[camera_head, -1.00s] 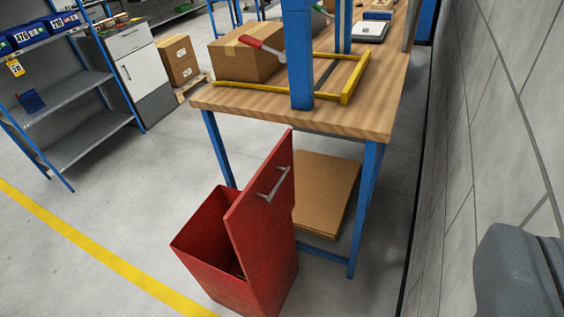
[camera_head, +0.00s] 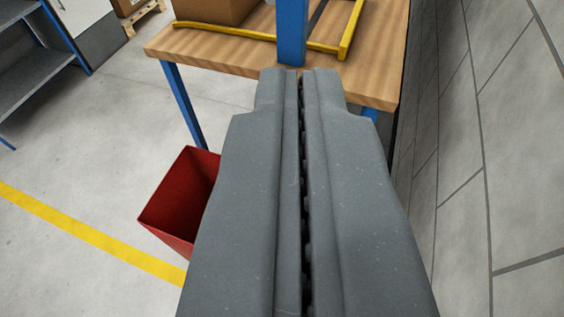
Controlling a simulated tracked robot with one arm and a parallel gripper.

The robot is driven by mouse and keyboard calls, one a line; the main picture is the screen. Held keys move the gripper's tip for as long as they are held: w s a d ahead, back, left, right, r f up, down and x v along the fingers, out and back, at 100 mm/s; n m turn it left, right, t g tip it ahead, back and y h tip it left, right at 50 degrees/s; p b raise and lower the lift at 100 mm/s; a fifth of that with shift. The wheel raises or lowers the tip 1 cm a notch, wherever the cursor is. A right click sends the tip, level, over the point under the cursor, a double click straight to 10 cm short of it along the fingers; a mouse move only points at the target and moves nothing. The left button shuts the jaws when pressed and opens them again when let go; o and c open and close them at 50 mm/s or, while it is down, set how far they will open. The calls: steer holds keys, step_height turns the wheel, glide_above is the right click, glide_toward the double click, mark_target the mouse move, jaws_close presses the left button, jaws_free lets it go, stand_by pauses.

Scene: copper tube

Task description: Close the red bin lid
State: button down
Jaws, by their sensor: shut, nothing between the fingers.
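The red bin (camera_head: 180,198) stands on the floor in front of the workbench, at the left of centre. Its left part shows, with an open top and a dark red inside. My gripper (camera_head: 299,72) is shut and empty, and fills the middle and lower part of the view. It covers the right part of the bin. The bin's lid is hidden behind my gripper, so I cannot tell its angle now or whether my gripper touches it.
The wooden workbench (camera_head: 210,50) with blue legs stands behind the bin. A yellow frame (camera_head: 350,35) and a cardboard box (camera_head: 215,10) are on it. A tiled wall (camera_head: 500,150) bounds the right side. Grey floor (camera_head: 80,150) with a yellow line (camera_head: 80,228) is clear at left.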

steer(key=w+d+f+g+y+p, duration=0.2)
steer(key=w+f+g+p, duration=0.3)
steer(key=w+f+p, duration=0.65)
steer(key=w+d+f+m+g+y+p, duration=0.1)
steer(key=w+f+g+p, duration=0.15)
steer(key=f, duration=0.65)
steer(key=w+d+f+m+g+y+p, duration=0.15)
steer(key=w+f, duration=0.25)
steer(key=f, duration=0.6)
steer(key=a+r+b+x, duration=0.1)
steer(key=a+x, duration=0.1)
steer(key=x, duration=1)
steer(key=shift+g+h+b, duration=0.3)
steer(key=shift+h+b, duration=0.05)
steer(key=shift+b, duration=0.05)
steer(key=shift+s+a, duration=0.1)
steer(key=shift+s, duration=0.05)
